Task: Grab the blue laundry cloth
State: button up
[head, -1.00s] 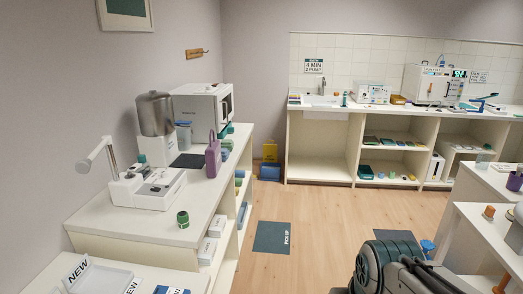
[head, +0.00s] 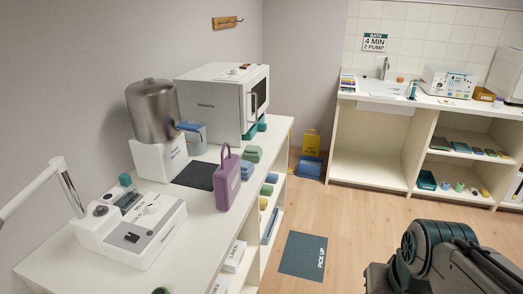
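No single item can be singled out as the blue laundry cloth. Small blue rolled or folded items show by the left counter: one (head: 247,169) on the counter behind the purple bag-shaped object (head: 227,181), and another (head: 267,190) on the shelf below. A blue bin (head: 307,167) stands on the floor by the back wall; its contents are not clear. Part of my dark arm shows at the lower right, over the floor and well apart from these items. My gripper's fingers are not visible.
The left counter (head: 60,262) holds a white control device (head: 135,230), a steel urn (head: 152,110) and a white oven-like machine (head: 222,105). A sink counter (head: 385,105) runs along the back wall. The floor between is clear, with a dark "PICK UP" mat (head: 302,256).

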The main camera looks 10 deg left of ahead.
aim_at(247, 169)
jog(key=i, duration=3.1)
jog(key=u, duration=3.45)
